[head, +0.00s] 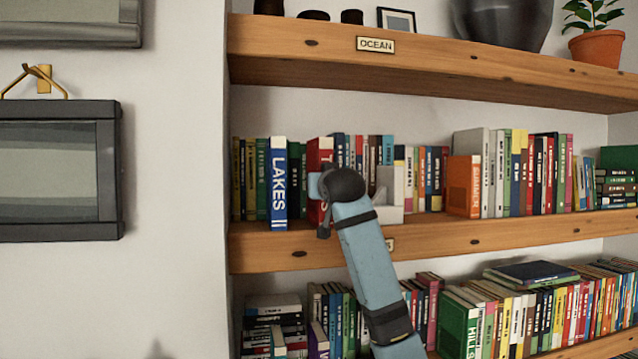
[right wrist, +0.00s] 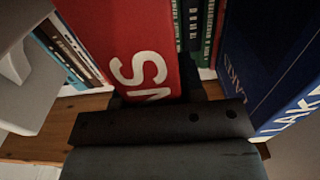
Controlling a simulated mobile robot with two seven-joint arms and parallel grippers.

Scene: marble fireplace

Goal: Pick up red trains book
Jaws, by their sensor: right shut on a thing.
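The red trains book (head: 319,152) stands upright on the middle shelf, to the right of the blue "LAKES" book. Much of its spine is hidden behind my right arm. My right gripper (head: 322,205) is at its spine and shut on it. In the right wrist view the red book (right wrist: 128,42) fills the upper middle, with large white letters, "NS" readable. The dark fingers of my right gripper (right wrist: 158,97) sit at the two sides of its spine. My left gripper is not in view.
The blue "LAKES" book (head: 279,185) stands close on the left, with dark green books between. A light grey bookend (head: 390,195) is close on the right. The upper shelf (head: 460,75) with an "OCEAN" label (head: 376,45) overhangs; more books fill the lower shelf.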

